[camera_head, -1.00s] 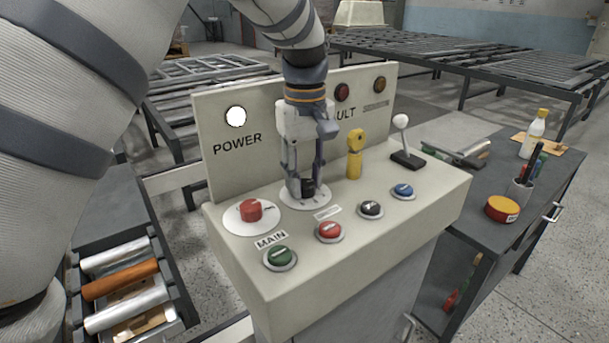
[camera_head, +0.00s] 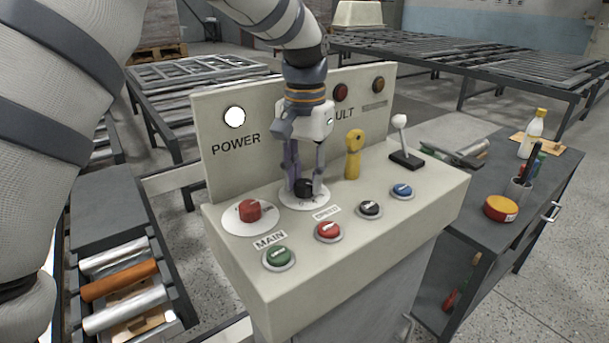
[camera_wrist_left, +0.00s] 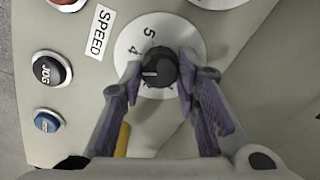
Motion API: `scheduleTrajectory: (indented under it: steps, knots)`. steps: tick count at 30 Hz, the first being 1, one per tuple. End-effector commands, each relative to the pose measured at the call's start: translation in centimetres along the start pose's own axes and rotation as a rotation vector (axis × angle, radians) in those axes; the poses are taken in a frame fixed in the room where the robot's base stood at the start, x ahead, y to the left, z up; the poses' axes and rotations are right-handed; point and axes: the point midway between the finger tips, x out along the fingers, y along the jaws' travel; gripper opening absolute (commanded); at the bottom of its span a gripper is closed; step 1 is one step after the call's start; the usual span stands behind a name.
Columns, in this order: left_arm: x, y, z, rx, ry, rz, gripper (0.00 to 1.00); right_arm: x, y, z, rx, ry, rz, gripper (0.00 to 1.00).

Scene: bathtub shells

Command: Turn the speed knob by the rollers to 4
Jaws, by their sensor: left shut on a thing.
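The speed knob (camera_head: 304,187) is small and black, on a white round dial (camera_head: 318,205) on the sloped console top. In the left wrist view the knob (camera_wrist_left: 157,68) shows a white mark pointing left in the picture, a little below the printed 4. The 5 is above that, and the left finger hides part of the dial (camera_wrist_left: 185,40). A SPEED label (camera_wrist_left: 100,32) lies beside it. My left gripper (camera_head: 304,190) points down from above, its two fingers shut on the knob. My right gripper is not in view.
A red knob (camera_head: 249,210) sits left of the dial and a yellow key-like handle (camera_head: 353,155) close right. Green (camera_head: 279,257), red (camera_head: 328,231), black (camera_head: 370,209) and blue (camera_head: 401,191) buttons line the front. A lamp panel (camera_head: 220,165) rises behind.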

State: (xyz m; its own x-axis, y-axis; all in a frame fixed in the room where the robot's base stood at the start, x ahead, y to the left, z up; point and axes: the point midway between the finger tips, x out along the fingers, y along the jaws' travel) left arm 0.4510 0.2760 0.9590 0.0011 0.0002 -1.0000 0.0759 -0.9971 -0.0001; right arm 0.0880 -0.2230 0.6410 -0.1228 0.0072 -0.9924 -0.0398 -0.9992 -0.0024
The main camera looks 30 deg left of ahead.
Motion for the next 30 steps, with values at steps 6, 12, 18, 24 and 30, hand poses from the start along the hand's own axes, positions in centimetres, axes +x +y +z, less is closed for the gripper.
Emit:
scheduleTrajectory:
  steps: [6, 12, 18, 24, 30]
  knots:
    - [0.19, 0.09, 0.08, 0.184, -0.005, 0.002, 0.01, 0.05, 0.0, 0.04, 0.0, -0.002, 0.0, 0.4]
    - [0.2, 0.11, 0.1, 0.318, -0.005, 0.002, 0.01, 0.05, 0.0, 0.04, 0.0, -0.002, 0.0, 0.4]
    - [0.21, 0.11, 0.11, 0.409, -0.006, 0.001, 0.01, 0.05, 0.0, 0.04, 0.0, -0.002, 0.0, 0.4]
    - [0.23, 0.12, 0.12, 0.455, -0.006, 0.002, 0.01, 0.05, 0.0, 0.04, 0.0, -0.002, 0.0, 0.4]
    - [0.23, 0.13, 0.13, 0.469, -0.006, 0.002, 0.01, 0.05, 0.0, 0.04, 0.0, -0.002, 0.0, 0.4]
